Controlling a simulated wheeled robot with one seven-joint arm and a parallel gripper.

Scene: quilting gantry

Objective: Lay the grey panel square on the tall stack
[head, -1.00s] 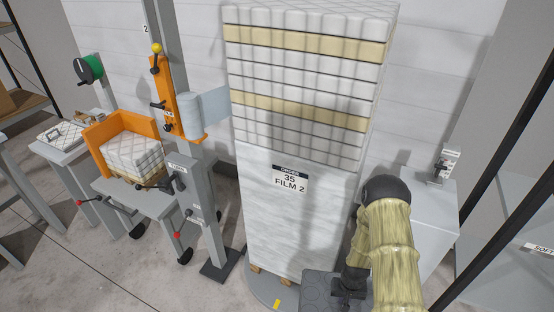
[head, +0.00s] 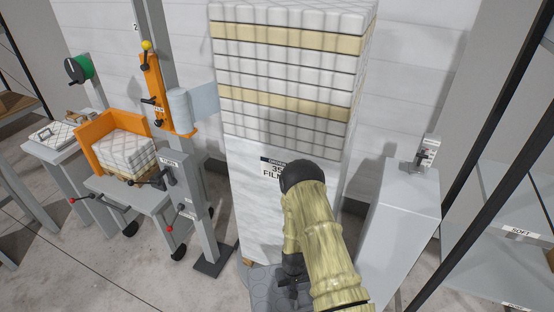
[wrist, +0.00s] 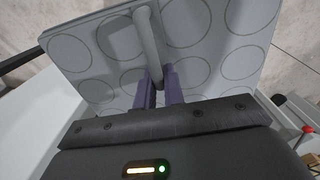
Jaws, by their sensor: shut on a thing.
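The grey panel (wrist: 205,65) has a pattern of circles and a bar handle (wrist: 150,45). In the wrist view my gripper (wrist: 158,85) is shut on that handle with its purple fingers. In the head view the panel (head: 264,284) shows at the bottom edge, low in front of the tall stack, partly hidden by my arm and cut off by the frame. The tall stack (head: 290,72) is made of white and cream quilted layers, with its lower part wrapped in white film. Its top is at the upper edge of the head view, well above the panel.
A grey post with an orange film carriage (head: 153,85) and a blue-white film roll (head: 180,108) stands left of the stack. An orange-backed table with a short quilted stack (head: 125,152) is farther left. A grey pedestal (head: 400,215) stands right, near dark uprights.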

